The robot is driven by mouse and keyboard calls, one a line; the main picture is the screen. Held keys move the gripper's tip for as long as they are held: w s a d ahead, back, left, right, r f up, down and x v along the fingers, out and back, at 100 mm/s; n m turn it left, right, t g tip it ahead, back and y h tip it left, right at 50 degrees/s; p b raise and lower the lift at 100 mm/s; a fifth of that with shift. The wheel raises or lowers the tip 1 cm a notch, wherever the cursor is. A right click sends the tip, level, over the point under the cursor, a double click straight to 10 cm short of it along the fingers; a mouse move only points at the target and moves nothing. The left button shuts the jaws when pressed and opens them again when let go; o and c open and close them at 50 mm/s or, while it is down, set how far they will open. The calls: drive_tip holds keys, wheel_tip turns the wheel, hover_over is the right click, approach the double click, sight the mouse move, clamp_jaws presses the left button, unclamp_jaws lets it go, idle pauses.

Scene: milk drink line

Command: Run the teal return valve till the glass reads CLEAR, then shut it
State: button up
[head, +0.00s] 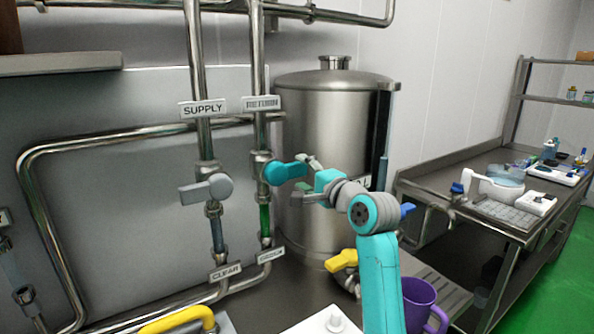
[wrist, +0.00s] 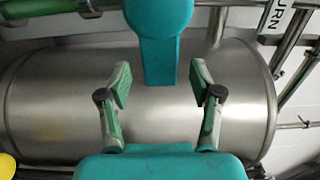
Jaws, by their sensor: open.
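The teal return valve handle (head: 286,172) sits on the right vertical pipe under the RETURN label (head: 262,103) and points right, across the pipe. Below it, the return sight glass (head: 265,221) shows green. The small plate under that glass (head: 271,255) is too blurred to read surely. My gripper (head: 309,174) is open at the handle's free end. In the wrist view the teal handle (wrist: 162,50) reaches down between the open fingertips of my gripper (wrist: 160,83), with a gap on both sides.
A grey supply valve handle (head: 206,189) is close on the left, above a bluish glass (head: 218,235) and a CLEAR plate (head: 226,271). A steel tank (head: 325,120) stands behind my gripper. A yellow handle (head: 342,260) and purple mug (head: 420,305) are lower right.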

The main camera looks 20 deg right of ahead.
sight(299, 171)
drive_tip(key=shift+x, duration=1.65)
clamp_jaws()
